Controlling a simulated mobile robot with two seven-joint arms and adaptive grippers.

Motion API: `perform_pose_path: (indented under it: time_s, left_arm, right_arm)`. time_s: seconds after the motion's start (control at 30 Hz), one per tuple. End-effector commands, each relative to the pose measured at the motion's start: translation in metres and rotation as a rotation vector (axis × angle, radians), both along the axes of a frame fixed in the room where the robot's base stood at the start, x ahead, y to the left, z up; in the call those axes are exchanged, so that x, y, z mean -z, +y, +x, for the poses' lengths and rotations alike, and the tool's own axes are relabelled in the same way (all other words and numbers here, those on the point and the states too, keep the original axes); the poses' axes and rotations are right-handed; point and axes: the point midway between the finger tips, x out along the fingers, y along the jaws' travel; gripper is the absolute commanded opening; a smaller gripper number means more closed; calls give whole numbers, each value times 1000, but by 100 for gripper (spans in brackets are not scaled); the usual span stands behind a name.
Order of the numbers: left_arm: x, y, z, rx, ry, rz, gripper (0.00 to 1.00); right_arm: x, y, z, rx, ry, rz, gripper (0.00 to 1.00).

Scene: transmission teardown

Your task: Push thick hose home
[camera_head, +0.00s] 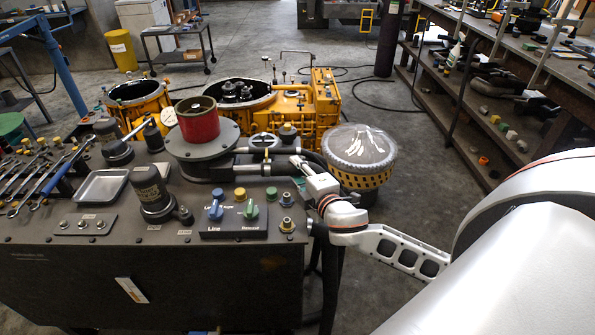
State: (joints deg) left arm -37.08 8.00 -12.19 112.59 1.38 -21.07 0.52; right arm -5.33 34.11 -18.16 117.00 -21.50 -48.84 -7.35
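My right arm comes in from the right, and my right gripper (300,166) is over the bench's right edge, beside a grey fitting. Its fingers are small and partly hidden, so I cannot tell if they are open or hold anything. Thick dark hoses (328,275) hang down at the right end of the bench, below my wrist; their upper ends are hidden behind my arm. I cannot tell which is the thick hose or how far it is seated. A brass port (287,225) sits on the bench's right corner. My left gripper is out of view.
The dark bench (150,280) holds a red cylinder (198,120), a control box with knobs (234,222), a metal tray (101,187) and wrenches. A drum with a clear cover (359,147) stands behind my gripper.

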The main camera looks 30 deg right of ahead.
Motion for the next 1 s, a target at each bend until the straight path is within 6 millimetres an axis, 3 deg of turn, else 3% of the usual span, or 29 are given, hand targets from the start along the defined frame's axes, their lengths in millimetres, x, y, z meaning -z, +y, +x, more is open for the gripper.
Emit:
perform_pose_path:
  time_s: [0.4, 0.67, 0.7, 1.0]
  left_arm:
    - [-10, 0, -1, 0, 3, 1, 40]
    - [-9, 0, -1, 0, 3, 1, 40]
    - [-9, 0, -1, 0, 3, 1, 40]
    - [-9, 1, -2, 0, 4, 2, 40]
  right_arm:
    - [-1, 25, 15, -1, 0, 4, 0]
    - [0, 27, 15, -5, 0, 5, 0]
    - [0, 27, 15, -5, 0, 5, 34]
    - [0, 26, 15, -2, 0, 1, 36]
